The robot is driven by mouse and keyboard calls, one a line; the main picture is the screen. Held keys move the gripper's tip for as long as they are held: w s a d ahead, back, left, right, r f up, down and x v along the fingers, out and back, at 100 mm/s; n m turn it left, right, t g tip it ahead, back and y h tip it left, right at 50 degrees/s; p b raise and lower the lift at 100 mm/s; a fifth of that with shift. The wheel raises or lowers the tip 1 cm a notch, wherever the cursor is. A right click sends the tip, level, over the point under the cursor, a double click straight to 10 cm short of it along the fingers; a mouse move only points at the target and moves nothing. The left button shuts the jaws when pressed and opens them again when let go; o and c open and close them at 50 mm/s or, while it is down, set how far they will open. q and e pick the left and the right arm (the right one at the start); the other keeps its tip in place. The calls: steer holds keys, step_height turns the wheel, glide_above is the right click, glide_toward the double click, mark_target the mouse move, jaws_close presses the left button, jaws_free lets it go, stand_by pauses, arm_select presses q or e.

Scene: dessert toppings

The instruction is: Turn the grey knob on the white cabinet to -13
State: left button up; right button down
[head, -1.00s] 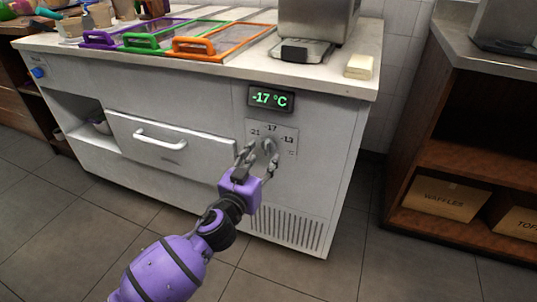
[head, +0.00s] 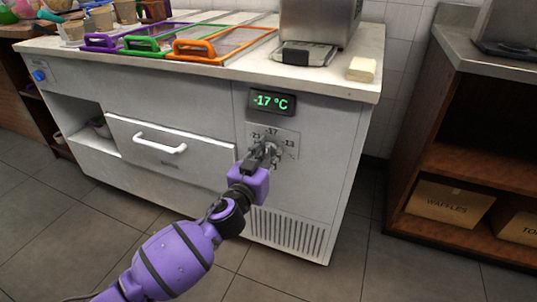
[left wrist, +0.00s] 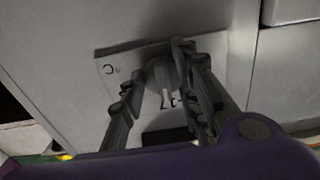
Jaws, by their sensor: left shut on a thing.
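The white cabinet (head: 205,120) stands ahead with a dial plate (head: 290,137) marked -21, -17 and -13. The green display (head: 271,101) above the plate reads -17 °C. The grey knob (head: 273,148) sits in the middle of the plate, partly hidden by my left gripper (head: 268,153). In the left wrist view, the knob (left wrist: 164,76) lies between the two fingers of my left gripper (left wrist: 166,75), which is shut on it. My right gripper is in neither view.
A drawer with a white handle (head: 160,142) is left of the dial, and a vent grille (head: 287,232) is below it. Orange (head: 222,46), green and purple framed lids lie on the countertop. A wooden shelf (head: 455,165) with boxes stands at the right.

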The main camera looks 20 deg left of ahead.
arm_select(q)
steer(key=shift+d+m, duration=0.1)
steer(key=shift+m, duration=0.3)
steer(key=shift+m+p, duration=0.65)
steer(key=shift+m, duration=0.35)
steer(key=m+p, duration=0.1)
steer(key=m, duration=0.1)
steer(key=shift+s+f+m, duration=0.1)
steer(key=shift+f+m, duration=0.05)
steer(key=shift+m, duration=0.25)
steer(key=m+p, duration=0.1)
steer(key=m, duration=0.3)
steer(key=shift+f, duration=0.15)
steer(key=shift+f+m, duration=0.15)
steer(key=shift+m, duration=1.05)
steer(key=shift+p, duration=0.3)
steer(key=o, duration=1)
steer(key=shift+o, duration=0.2)
steer(key=shift+a, duration=0.2)
